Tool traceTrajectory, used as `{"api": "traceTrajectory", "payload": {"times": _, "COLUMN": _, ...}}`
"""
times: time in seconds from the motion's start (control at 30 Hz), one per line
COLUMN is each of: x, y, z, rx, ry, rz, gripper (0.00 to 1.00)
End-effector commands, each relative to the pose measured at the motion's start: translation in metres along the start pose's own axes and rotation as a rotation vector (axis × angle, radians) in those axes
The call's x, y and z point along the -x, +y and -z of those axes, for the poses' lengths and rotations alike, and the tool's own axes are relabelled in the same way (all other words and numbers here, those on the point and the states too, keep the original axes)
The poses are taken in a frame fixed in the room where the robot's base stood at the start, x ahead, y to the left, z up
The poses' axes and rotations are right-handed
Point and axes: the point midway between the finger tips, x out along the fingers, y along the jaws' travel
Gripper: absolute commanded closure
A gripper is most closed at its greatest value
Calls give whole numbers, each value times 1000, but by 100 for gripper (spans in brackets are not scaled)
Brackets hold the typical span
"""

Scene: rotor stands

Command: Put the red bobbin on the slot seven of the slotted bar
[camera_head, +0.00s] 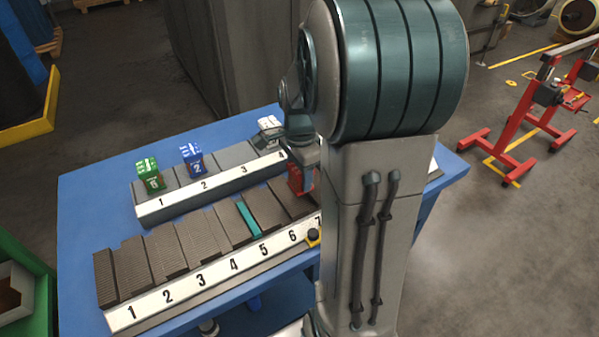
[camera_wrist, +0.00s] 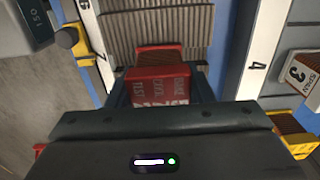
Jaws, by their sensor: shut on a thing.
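The red bobbin (camera_wrist: 155,82) is between the fingers of my gripper (camera_wrist: 160,95) in the wrist view, with white lettering on its face. In the head view the red bobbin (camera_head: 296,181) shows below my gripper (camera_head: 300,172), over the far side of the slotted bar's right end. The slotted bar (camera_head: 170,297) is the front one, with a white strip numbered from 1 at the left and ribbed dark sections behind it. Its 7 is partly hidden by my arm, and slot seven is mostly hidden. I cannot tell whether the bobbin touches the bar.
A second bar (camera_head: 165,205) stands behind, numbered 1 to 4 where visible. A green bobbin (camera_head: 149,175) and a blue bobbin (camera_head: 192,158) sit at its 1 and 2; a white bobbin (camera_head: 268,128) is farther right. A yellow-black knob (camera_head: 313,236) sits by the 7.

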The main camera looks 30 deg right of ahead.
Motion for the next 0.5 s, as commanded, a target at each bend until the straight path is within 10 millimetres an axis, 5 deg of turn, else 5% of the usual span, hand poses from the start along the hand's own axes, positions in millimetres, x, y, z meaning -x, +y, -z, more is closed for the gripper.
{"api": "traceTrajectory", "payload": {"times": 0.43, "x": -10, "y": 0, "z": 0, "rx": 0, "ry": 0, "rz": 1, "gripper": 84}}
{"api": "traceTrajectory", "payload": {"times": 0.47, "x": -10, "y": 0, "z": 0, "rx": 0, "ry": 0, "rz": 0, "gripper": 47}}
{"api": "traceTrajectory", "payload": {"times": 0.5, "x": -9, "y": 0, "z": 0, "rx": 0, "ry": 0, "rz": 0, "gripper": 36}}
